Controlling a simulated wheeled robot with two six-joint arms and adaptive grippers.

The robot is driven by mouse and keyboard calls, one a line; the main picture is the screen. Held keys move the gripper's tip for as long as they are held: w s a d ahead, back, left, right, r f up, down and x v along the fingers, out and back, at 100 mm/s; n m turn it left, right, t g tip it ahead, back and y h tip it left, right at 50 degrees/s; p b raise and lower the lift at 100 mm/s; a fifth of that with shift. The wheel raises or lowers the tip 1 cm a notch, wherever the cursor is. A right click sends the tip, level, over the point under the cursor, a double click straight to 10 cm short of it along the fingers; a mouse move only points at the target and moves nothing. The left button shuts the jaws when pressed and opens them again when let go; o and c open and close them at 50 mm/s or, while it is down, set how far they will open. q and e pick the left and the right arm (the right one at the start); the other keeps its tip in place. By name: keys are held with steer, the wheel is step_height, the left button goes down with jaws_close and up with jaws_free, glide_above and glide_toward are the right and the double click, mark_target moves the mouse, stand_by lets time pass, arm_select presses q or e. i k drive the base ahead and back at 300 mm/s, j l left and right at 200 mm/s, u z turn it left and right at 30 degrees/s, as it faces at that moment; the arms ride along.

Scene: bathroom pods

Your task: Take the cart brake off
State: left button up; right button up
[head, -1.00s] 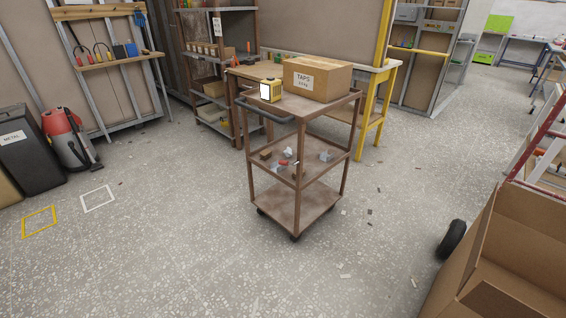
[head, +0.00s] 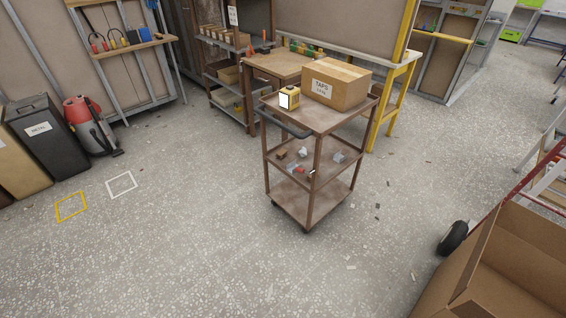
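A brown three-shelf cart (head: 310,195) stands on the speckled floor right of the middle in the head view. A dark push handle (head: 284,124) is on its left end. A cardboard box labelled TAPS (head: 337,84) and a small yellow box-shaped item with a bright white face (head: 289,99) sit on its top shelf. Several small parts lie on the middle shelf. Dark castors (head: 305,230) show under the cart, but a brake lever is too small to tell. Neither of my grippers is in view.
Behind the cart stand a workbench (head: 277,67) and a yellow-framed bench (head: 388,110). An open cardboard box (head: 500,265) and a black wheel (head: 453,238) are at the lower right. Small debris (head: 378,207) lies right of the cart. Floor in front and left is open.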

mark_target(300, 170)
steer(key=i+j+u, duration=0.4)
steer(key=i, duration=0.25)
steer(key=i+j+u, duration=0.15)
steer(key=i+u, duration=0.2)
steer(key=i, duration=0.3)
steer(key=i+u, duration=0.4)
steer(key=i, duration=0.3)
steer(key=i+j+z, duration=0.1)
steer(key=i+z, duration=0.25)
steer(key=i, duration=0.25)
steer(key=i+j+z, duration=0.2)
steer(key=i+z, duration=0.15)
steer(key=i, duration=0.2)
steer(key=i+z, duration=0.15)
steer(key=z, duration=0.3)
steer(key=i+j+z, duration=0.15)
steer(key=z, duration=0.3)
steer(key=i+j+z, duration=0.15)
steer(key=z, duration=0.3)
steer(key=i+j+z, duration=0.15)
steer(key=z, duration=0.3)
steer(key=j+z, duration=0.25)
steer(key=z, duration=0.2)
steer(key=i+j+z, duration=0.1)
steer(key=j+z, duration=0.15)
steer(key=z, duration=0.2)
steer(key=j+z, duration=0.25)
steer(key=z, duration=0.2)
